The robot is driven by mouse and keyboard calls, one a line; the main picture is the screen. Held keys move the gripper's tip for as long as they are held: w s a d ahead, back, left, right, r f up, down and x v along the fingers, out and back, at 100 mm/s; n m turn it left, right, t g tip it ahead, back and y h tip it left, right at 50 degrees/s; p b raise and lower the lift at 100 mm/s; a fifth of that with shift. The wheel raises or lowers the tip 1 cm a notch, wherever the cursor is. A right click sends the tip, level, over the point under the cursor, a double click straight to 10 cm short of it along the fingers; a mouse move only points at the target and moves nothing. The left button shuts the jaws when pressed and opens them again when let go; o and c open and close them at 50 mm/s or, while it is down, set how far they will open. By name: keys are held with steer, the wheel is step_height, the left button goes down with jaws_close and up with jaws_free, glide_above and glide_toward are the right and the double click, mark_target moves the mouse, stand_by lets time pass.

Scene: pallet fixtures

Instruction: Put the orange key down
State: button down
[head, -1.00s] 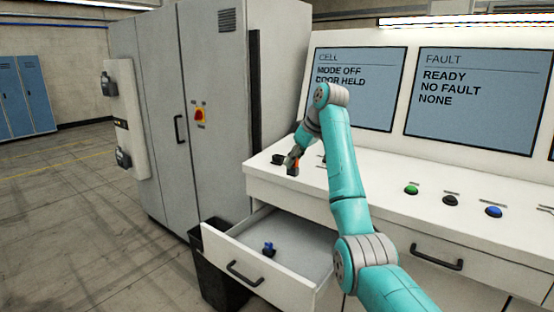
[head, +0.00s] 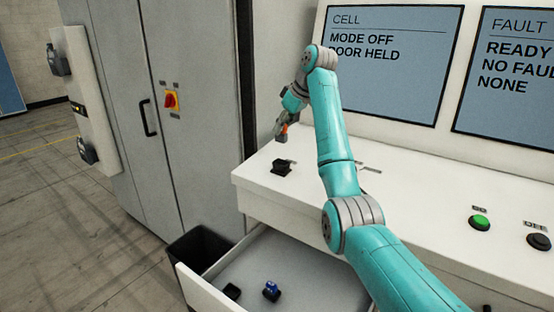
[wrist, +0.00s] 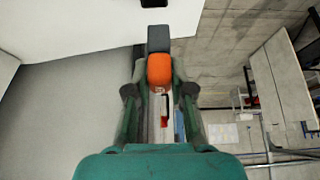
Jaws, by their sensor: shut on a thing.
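The orange key (head: 285,128) is small in the head view, up in the air above the left end of the white console. In the wrist view the orange key (wrist: 160,72) sits between both fingers, with a grey block at its far end. My gripper (head: 281,134) is shut on it; the fingers also show in the wrist view (wrist: 160,88). Below the gripper, a black switch base (head: 282,167) stands on the console top, apart from the key.
An open drawer (head: 240,262) under the console holds a blue-topped item (head: 271,290) and a black piece (head: 232,292). A black bin (head: 200,245) stands left of it. A grey cabinet (head: 200,50) rises behind. Green (head: 479,222) and black (head: 538,241) buttons are at right.

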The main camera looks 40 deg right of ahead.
mark_target(282, 141)
steer(key=f, duration=0.5)
steer(key=shift+w+d+f, duration=0.25)
steer(key=shift+w, duration=0.1)
steer(key=shift+f, duration=2.2)
steer(key=c, duration=1)
jaws_free()
steer(key=shift+f, duration=0.15)
